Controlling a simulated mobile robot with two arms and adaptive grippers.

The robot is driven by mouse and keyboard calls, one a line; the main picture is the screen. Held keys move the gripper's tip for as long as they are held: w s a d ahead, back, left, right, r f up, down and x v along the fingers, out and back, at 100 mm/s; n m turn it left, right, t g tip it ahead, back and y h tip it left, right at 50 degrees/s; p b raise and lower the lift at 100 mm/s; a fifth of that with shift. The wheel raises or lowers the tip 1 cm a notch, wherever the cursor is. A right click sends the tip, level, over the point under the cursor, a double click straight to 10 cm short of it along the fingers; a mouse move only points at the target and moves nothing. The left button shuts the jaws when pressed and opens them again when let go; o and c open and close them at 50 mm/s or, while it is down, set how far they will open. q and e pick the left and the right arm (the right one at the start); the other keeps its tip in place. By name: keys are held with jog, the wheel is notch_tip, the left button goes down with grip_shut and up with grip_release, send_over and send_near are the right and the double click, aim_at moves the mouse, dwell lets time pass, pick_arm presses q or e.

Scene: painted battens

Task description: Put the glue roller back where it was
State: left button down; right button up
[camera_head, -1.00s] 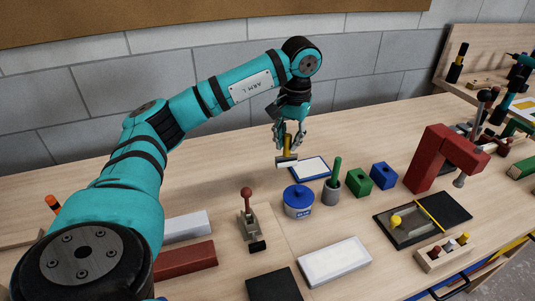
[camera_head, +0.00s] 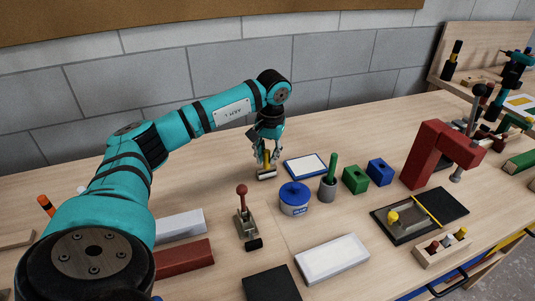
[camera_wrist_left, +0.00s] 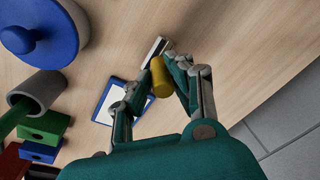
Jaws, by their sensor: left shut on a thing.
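The glue roller has a yellow handle (camera_wrist_left: 160,78) and a pale, metallic-looking roller head (camera_head: 267,175). My left gripper (camera_head: 267,157) is shut on the handle and holds it roughly upright, head down. The head is at or just above the bare wood, left of a white pad with a blue frame (camera_head: 305,166); I cannot tell if it touches. In the left wrist view the head (camera_wrist_left: 154,50) shows beyond the fingers, and the pad (camera_wrist_left: 112,100) is partly behind a finger. My right gripper is not in view.
A grey cup with a green stick (camera_head: 328,187), a green block (camera_head: 355,180) and a blue block (camera_head: 380,172) stand to the right. A red-knobbed lever clamp (camera_head: 245,220) stands in front. The wood left of the roller is clear.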

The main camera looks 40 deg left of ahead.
pick_arm(q)
jog(key=shift+f, duration=0.25)
jog(key=c, duration=1.2)
grip_release()
notch_tip(320, 180, up, 12)
jog(key=d+b, duration=0.1)
jog(key=shift+d+r, duration=0.15)
jog(key=shift+s, duration=0.1)
